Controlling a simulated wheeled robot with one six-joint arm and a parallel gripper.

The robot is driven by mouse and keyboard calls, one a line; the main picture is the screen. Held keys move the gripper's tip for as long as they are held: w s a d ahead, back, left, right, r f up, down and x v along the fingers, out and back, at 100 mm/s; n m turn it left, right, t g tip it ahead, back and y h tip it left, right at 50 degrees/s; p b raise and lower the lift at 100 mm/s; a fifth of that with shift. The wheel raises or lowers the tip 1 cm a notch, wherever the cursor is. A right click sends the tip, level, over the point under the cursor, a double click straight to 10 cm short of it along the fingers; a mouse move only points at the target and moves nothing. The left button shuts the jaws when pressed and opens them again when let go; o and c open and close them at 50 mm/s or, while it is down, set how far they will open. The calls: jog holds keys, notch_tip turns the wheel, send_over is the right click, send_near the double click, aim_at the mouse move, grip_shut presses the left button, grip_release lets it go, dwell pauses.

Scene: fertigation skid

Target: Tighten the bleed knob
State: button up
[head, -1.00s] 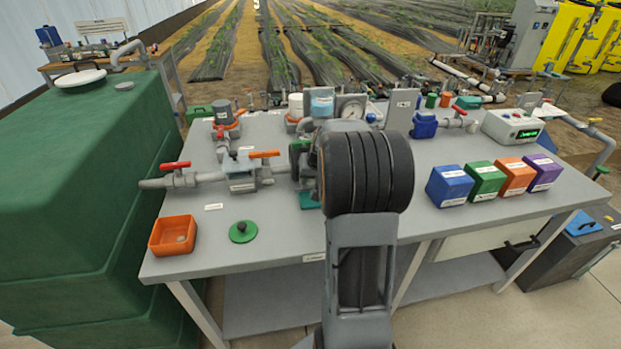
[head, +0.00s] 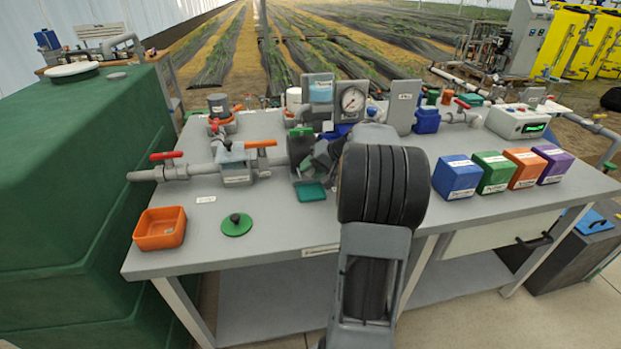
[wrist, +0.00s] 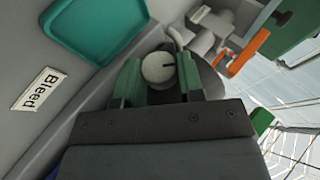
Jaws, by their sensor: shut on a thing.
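The bleed knob (wrist: 157,67) is a small pale round knob with a dark line on its face, seen in the wrist view. My gripper (wrist: 160,76) is shut on it, with one green-padded finger on each side. A "Bleed" label (wrist: 38,89) lies at the left of the wrist view. In the head view my gripper (head: 320,157) is beside the dark upright housing (head: 300,147). The knob is hidden there.
A teal tray (head: 311,193) sits below my gripper. A grey pipe with an orange-handled valve (head: 260,144) runs to the left. A pressure gauge (head: 353,100) stands behind. Coloured boxes (head: 456,178) stand to the right. The front left bench holds an orange bin (head: 160,228) and a green lid (head: 236,225).

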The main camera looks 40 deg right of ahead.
jog(key=t+y+b, duration=0.1)
jog(key=f+m+t+y+b, duration=0.1)
jog(key=y+b, duration=0.1)
jog(key=shift+d+t+y, duration=0.15)
jog(key=shift+t+y, duration=0.15)
jog(key=m+t+y+b, duration=0.1)
jog(key=t+y+b, duration=0.1)
jog(key=y, duration=0.1)
jog(key=shift+s+m+t+b, duration=0.1)
jog(key=shift+m+t+b, duration=0.2)
jog(key=shift+t+b, duration=0.1)
dwell(0.4)
jog(key=o, duration=0.9)
jog(key=shift+d, duration=0.1)
jog(key=p+v, duration=0.2)
jog(key=v, duration=1.1)
jog(key=shift+s+d+f, duration=0.15)
jog(key=shift+s+f, duration=0.05)
jog(key=shift+s, duration=0.1)
